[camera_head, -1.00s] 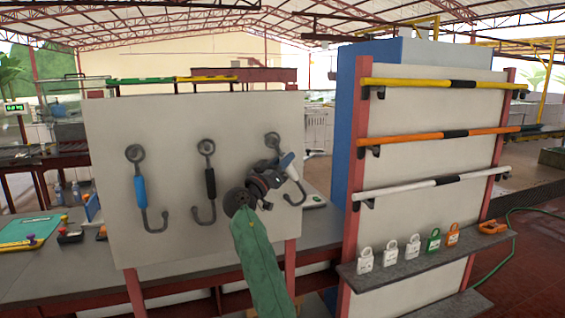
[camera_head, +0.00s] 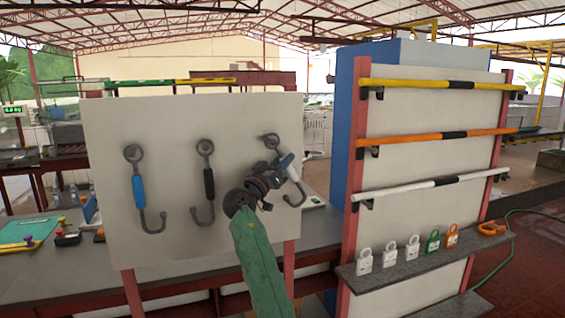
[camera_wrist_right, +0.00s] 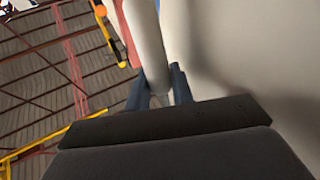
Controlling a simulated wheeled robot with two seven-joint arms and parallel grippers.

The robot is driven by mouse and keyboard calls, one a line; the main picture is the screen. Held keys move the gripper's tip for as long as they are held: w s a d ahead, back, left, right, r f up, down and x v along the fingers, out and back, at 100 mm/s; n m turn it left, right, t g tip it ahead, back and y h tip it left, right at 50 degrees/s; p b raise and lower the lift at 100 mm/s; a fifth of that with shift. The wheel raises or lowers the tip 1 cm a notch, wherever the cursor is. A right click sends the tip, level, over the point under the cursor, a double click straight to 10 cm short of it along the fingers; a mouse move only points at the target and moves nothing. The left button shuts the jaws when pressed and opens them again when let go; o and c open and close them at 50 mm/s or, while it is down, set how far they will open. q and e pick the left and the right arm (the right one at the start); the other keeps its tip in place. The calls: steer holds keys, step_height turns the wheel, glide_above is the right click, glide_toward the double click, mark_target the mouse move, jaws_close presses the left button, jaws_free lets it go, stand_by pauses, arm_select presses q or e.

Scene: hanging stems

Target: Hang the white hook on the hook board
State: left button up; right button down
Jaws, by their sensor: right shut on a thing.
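The hook board (camera_head: 110,240) is an upright pale panel at centre left in the head view. A blue-handled hook (camera_head: 138,188) and a black-handled hook (camera_head: 209,182) hang on it. The white hook (camera_head: 288,163) is at the board's right side, tilted, its ring up near the top and its bend at lower right. My right gripper (camera_head: 283,165) is shut on its white handle, which also shows in the right wrist view (camera_wrist_right: 145,40) between the fingers. Whether the ring sits on a peg I cannot tell. My left gripper is not in view.
A rack (camera_head: 410,221) with yellow, orange and white bars stands right of the board. Its grey shelf (camera_head: 400,262) holds several padlocks. A workbench (camera_head: 62,272) with tools runs behind the board. A green hose lies on the floor at right.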

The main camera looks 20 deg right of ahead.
steer(key=c, duration=1.1)
jaws_free()
steer(key=shift+d, duration=0.1)
steer(key=shift+f, duration=0.1)
